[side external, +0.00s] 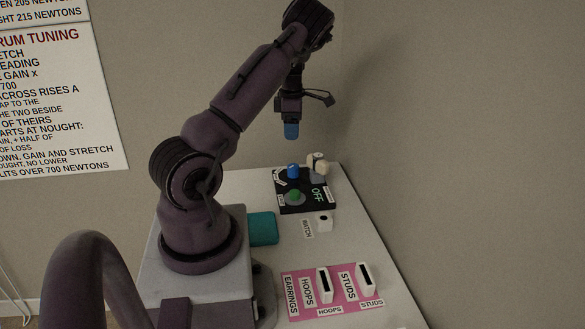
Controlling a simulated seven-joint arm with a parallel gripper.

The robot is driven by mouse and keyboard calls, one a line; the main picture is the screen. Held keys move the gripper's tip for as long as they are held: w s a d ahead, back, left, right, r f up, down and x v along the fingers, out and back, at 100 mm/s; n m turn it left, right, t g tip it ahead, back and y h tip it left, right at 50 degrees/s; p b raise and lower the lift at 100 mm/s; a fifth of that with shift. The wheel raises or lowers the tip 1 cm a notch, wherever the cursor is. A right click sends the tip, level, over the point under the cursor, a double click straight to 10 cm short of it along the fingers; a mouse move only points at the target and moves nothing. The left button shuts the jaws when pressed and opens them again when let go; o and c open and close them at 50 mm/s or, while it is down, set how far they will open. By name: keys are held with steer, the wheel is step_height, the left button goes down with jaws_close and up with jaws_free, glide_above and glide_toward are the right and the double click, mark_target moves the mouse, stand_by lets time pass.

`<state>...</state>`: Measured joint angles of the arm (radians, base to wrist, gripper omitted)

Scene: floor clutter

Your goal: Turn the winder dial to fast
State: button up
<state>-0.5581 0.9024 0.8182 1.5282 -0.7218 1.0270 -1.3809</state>
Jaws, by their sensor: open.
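The winder is most likely the black panel (287,207) at the back of the white table, with a green "OFF" on its right part. A blue knob (293,171) stands at its back edge and a green knob (296,195) near its front left. Small white labels lie beside the knobs; they are too small to read, so I cannot tell which knob is the dial or its setting. My gripper (291,131), with blue fingertips, hangs open in the air above the panel, apart from it. The gap between its fingers does not show from this side.
A cream object (318,162) stands at the panel's back right corner. A white holder (323,222) by a "WATCH" label is in front. A teal block (263,228) lies left. A pink mat (290,276) carries two white slotted holders labelled hoops and studs. A wall rises to the right.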

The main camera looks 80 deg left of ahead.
mark_target(293, 166)
steer(key=shift+n, duration=0.6)
step_height(293, 166, down, 13)
steer(key=shift+d+f, duration=0.1)
steer(key=shift+d, duration=0.05)
steer(key=shift+c, duration=0.4)
steer(key=c, duration=0.9)
steer(key=shift+o, duration=0.2)
